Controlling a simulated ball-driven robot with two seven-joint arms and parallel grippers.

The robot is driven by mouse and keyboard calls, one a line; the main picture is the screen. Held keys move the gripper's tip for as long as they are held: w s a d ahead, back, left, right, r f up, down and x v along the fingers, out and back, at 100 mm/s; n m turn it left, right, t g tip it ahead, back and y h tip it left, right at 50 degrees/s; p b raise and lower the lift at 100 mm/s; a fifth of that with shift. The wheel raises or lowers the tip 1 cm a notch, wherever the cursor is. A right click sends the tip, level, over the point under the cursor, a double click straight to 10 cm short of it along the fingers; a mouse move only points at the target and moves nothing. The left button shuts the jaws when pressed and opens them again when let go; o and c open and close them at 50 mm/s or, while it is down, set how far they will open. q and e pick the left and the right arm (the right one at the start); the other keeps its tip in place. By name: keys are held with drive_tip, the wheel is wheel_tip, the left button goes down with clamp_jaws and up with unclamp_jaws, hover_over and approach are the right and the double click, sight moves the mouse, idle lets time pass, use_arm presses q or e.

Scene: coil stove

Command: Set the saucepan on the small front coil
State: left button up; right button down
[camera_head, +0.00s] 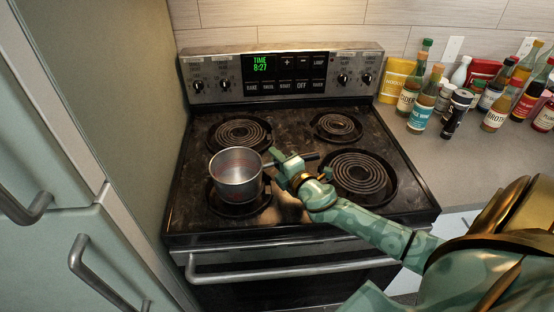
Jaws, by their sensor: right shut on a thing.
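The saucepan (236,172) is a small silver metal pan, upright, with its dark handle (311,156) pointing right. It is over the small front coil (240,207) at the front left of the stove and hides most of it; only the coil's near part and dark drip bowl show. I cannot tell whether the pan's base touches the coil. My right gripper (284,164), green with a gold wrist, is shut on the saucepan's handle, just right of the pan. My left gripper is not in view.
The stove (300,206) also has a large front right coil (358,173), a back left coil (239,133) and a back right coil (338,126), all bare. Several bottles (421,108) crowd the right counter. A tall green panel (115,85) stands close on the left.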

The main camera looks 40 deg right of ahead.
drive_tip(key=c, duration=1.6)
unclamp_jaws()
drive_tip(key=shift+f, duration=0.15)
drive_tip(key=shift+c, duration=0.2)
drive_tip(key=o, duration=0.4)
drive_tip(key=shift+r, duration=0.35)
drive_tip(key=s+a, duration=0.1)
drive_tip(key=s, duration=1.1)
drive_tip(key=shift+r, duration=0.35)
